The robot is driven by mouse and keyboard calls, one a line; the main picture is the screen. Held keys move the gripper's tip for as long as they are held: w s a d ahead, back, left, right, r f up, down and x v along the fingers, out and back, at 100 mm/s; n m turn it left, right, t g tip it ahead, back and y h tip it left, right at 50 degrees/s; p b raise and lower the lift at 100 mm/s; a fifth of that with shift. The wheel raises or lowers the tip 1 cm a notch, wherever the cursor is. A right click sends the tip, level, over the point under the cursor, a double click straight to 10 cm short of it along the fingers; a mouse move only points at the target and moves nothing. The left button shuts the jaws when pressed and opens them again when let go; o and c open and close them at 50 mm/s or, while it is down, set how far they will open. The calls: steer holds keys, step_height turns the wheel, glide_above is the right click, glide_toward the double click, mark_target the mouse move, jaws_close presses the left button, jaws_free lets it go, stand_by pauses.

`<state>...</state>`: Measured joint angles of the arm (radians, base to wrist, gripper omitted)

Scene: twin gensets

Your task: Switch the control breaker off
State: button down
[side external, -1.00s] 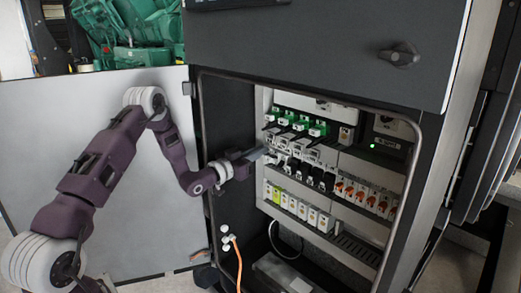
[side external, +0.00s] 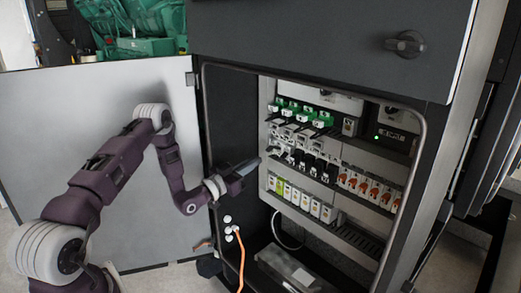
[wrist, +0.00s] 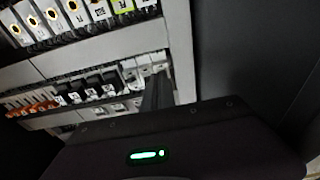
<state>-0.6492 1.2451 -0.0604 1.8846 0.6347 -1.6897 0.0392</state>
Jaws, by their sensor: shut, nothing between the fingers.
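The breakers stand in rows inside the open cabinet. The middle row has black breakers (side external: 308,165) and, at its left end, white-grey breakers (side external: 275,150); which one is the control breaker cannot be read. In the wrist view the black breakers (wrist: 92,87) and the white-grey ones (wrist: 131,70) also show. My gripper (side external: 258,162) is shut and empty, its tips by the left end of the middle row. In the wrist view my gripper's fingers (wrist: 155,88) overlap the end of that row, just beside the white-grey breakers. Whether they touch one cannot be told.
Green-topped breakers (side external: 300,112) sit above, and a row with orange-marked parts (side external: 368,189) below right. The cabinet frame (side external: 207,130) and open door (side external: 100,110) lie close to my arm. An orange cable (side external: 240,262) hangs at the lower left.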

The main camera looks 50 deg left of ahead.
steer(key=s+f, duration=0.3)
steer(key=shift+s+f, duration=0.2)
steer(key=shift+s, duration=0.1)
